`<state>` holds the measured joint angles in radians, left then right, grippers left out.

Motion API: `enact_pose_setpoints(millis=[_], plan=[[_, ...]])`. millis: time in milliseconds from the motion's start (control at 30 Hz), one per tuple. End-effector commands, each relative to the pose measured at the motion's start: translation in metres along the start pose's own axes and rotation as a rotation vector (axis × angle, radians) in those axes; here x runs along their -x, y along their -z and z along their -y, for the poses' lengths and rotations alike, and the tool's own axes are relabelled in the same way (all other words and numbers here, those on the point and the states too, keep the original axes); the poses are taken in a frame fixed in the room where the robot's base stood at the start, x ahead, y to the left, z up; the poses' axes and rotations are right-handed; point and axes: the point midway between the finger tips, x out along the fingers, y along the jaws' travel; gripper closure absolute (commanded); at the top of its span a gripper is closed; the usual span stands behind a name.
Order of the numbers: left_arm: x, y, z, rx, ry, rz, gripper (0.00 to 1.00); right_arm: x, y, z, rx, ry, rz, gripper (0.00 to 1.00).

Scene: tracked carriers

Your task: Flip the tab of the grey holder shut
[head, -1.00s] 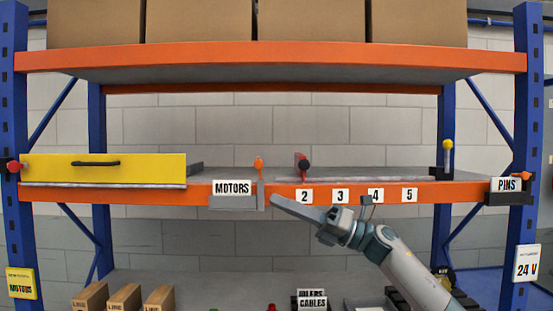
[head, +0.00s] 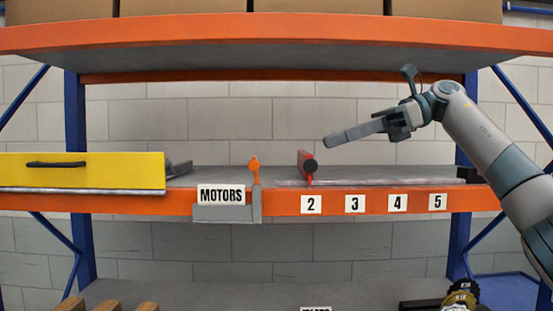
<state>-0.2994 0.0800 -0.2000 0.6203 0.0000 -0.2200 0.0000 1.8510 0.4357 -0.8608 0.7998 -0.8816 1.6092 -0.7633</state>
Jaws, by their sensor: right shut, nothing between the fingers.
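The grey holder (head: 226,214) is on the front of the orange shelf beam, with a white MOTORS card (head: 221,195) standing in it. A grey upright piece (head: 257,204) is at the holder's right end. An orange tab (head: 254,168) stands upright above that end; I cannot tell just how it joins the holder. My right gripper (head: 330,141) is shut and empty, its fingers pointing left. In the picture it is up and to the right of the holder, apart from it. My left gripper is not in view.
A red part with a black knob (head: 310,166) is on the shelf just below my right fingertips in the picture. A yellow drawer front (head: 80,172) is at left. Number cards line the orange beam (head: 470,200). An upper orange beam (head: 280,35) crosses above.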

Motion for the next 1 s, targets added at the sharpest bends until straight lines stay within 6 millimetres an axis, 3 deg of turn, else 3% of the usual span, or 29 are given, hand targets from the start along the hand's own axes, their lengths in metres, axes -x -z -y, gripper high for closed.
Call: enact_pose_setpoints(millis=[167, 633, 833, 1000], plan=[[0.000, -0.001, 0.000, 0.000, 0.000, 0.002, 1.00, 0.008, -0.003, -0.004, 0.010, 0.003, -0.020, 1.00], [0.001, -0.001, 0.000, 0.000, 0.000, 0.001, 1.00, 0.004, -0.003, -0.004, 0.011, 0.002, -0.021, 1.00], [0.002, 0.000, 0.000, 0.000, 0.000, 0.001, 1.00, -0.012, -0.003, -0.004, 0.011, 0.001, -0.022, 1.00], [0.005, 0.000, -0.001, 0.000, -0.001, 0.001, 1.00, -0.036, -0.003, -0.005, 0.012, -0.001, -0.022, 1.00]])
